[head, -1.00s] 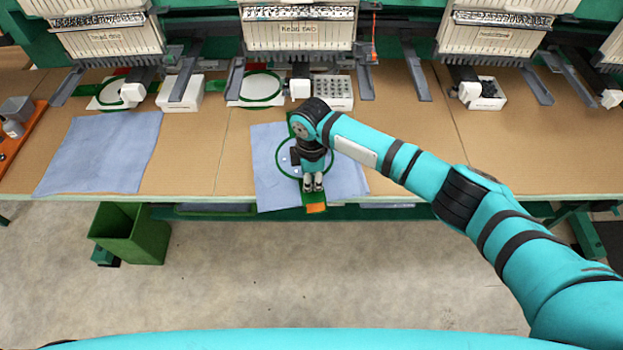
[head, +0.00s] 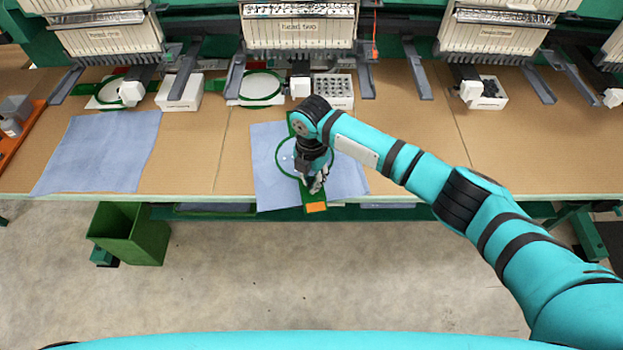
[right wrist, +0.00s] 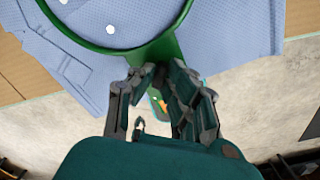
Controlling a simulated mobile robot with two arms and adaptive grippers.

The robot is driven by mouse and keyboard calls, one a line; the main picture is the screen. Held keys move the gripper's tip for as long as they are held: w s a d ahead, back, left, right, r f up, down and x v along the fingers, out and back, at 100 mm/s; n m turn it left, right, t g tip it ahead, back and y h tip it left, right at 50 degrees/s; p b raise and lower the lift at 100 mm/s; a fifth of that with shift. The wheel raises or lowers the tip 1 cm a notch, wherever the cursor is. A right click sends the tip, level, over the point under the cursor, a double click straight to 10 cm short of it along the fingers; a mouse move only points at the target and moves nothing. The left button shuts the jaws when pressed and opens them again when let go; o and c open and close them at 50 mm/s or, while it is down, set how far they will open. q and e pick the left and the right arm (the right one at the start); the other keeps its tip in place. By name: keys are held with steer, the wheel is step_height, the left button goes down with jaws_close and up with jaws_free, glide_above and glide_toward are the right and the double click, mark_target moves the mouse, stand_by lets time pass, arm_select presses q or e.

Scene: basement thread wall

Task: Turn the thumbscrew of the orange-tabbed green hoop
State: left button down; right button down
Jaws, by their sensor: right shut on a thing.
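The green hoop (head: 277,157) lies on a blue cloth (head: 265,190) near the table's front edge. Its orange tab (head: 316,207) points toward the edge. My right gripper (head: 315,188) reaches down over the tab side of the hoop, its fingers turned at a slant. In the right wrist view the hoop's ring (right wrist: 115,45) shows just ahead of the right gripper (right wrist: 158,78), whose fingers are closed in beside the ring's neck. They are shut on the thumbscrew, which the fingers hide. A bit of orange shows between them. My left gripper is not in view.
Embroidery heads (head: 298,35) line the back, with a second hoop (head: 262,84) and white trays (head: 333,92) below them. Another blue cloth (head: 100,150) lies left. A green bin (head: 132,235) stands on the floor. The table right of my arm is largely clear.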

mark_target(311, 183)
steer(key=shift+n, duration=1)
steer(key=c, duration=1.4)
jaws_free()
steer(key=shift+o, duration=0.2)
steer(key=shift+r, duration=0.15)
step_height(311, 183, up, 12)
steer(key=shift+f, duration=0.2)
